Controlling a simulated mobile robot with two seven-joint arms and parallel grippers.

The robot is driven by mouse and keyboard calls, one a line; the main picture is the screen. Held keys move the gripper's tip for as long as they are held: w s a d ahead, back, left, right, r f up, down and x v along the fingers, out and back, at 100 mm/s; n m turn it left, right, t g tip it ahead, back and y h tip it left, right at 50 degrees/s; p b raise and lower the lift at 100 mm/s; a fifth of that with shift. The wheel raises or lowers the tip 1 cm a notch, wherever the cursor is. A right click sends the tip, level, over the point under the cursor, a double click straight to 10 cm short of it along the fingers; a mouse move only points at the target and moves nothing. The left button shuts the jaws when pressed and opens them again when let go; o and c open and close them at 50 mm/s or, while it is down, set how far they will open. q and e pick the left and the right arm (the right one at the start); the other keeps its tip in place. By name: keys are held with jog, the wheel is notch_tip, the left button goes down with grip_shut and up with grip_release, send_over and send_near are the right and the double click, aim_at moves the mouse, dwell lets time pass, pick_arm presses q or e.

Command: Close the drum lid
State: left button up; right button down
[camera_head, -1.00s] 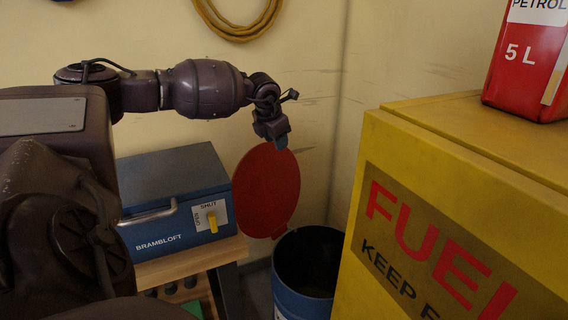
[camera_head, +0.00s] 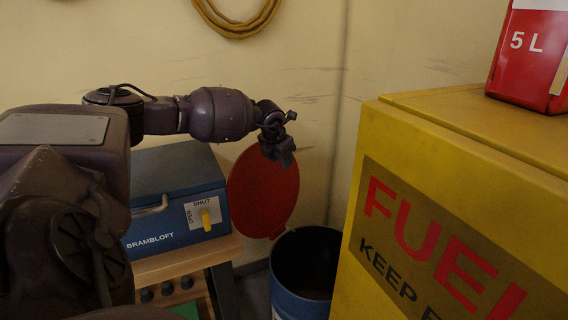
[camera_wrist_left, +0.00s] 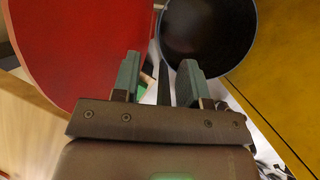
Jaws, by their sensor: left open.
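The red round drum lid (camera_head: 262,198) stands open, steeply tilted, at the left side of the blue drum (camera_head: 302,285). The drum's dark mouth faces up. My left gripper (camera_head: 283,160) is at the lid's upper right edge in the head view and covers a little of it. In the left wrist view the open fingers (camera_wrist_left: 158,80) have nothing between them. There the red lid (camera_wrist_left: 75,45) lies left of and beyond the left finger, and the drum's dark opening (camera_wrist_left: 208,32) is ahead. I cannot tell whether the gripper touches the lid. My right gripper is not in view.
A yellow fuel cabinet (camera_head: 440,140) stands close right of the drum, with a red petrol can (camera_head: 530,65) on top. A blue box (camera_head: 165,175) with a yellow latch sits on a wooden bench (camera_head: 185,262) at left. A yellow hose (camera_head: 238,28) hangs on the wall.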

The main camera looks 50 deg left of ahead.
pick_arm(q)
jog(key=shift+w+f, duration=0.25)
jog(key=shift+f, duration=0.3)
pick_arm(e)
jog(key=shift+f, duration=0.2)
pick_arm(q)
jog(key=shift+c, duration=0.3)
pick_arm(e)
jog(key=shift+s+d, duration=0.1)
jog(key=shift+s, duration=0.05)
pick_arm(q)
grip_shut()
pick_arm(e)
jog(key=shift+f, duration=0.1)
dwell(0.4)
pick_arm(q)
jog(key=shift+o, duration=0.3)
grip_release()
